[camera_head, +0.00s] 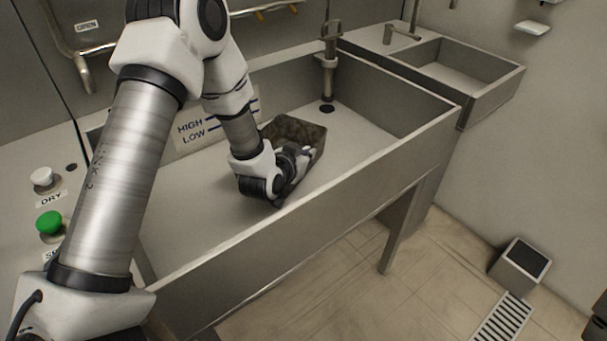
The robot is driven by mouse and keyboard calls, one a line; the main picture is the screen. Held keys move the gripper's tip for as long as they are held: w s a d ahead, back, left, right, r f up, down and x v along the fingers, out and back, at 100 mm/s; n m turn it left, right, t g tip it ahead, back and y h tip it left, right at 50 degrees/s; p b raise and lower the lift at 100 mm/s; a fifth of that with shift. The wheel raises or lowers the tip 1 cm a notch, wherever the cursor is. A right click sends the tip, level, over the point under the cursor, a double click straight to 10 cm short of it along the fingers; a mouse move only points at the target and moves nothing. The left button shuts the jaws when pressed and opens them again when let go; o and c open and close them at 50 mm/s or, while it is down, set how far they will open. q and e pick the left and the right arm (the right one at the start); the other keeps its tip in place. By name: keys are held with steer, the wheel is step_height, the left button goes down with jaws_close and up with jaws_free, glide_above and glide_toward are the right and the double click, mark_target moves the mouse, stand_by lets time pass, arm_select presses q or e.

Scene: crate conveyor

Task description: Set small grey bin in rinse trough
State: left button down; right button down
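The small grey bin (297,131) is inside the rinse trough (340,213), towards the back and right of its middle. Its dark, mottled inner wall shows; its near side is partly hidden by my gripper. Whether it rests flat on the trough floor is not clear. My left arm reaches over the trough from the left. My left gripper (303,160) is right at the bin's near side, low in the trough. Its fingers are small and partly hidden, so I cannot tell whether they grip the bin's wall. My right gripper is out of view.
A standing pipe (328,62) rises at the trough's back, near a drain hole. A smaller sink (470,72) with a tap adjoins at the right. Green (49,223) and white (42,178) buttons sit at the left. The trough's right end is clear.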

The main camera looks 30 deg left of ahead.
arm_select(q)
steer(key=shift+d+f+b, duration=0.1)
steer(key=shift+f+b, duration=0.25)
steer(key=shift+f, duration=1.9)
steer(key=c, duration=1.3)
jaws_free()
steer(key=shift+r+p, duration=0.3)
steer(key=v, duration=0.7)
steer(key=shift+s, duration=0.2)
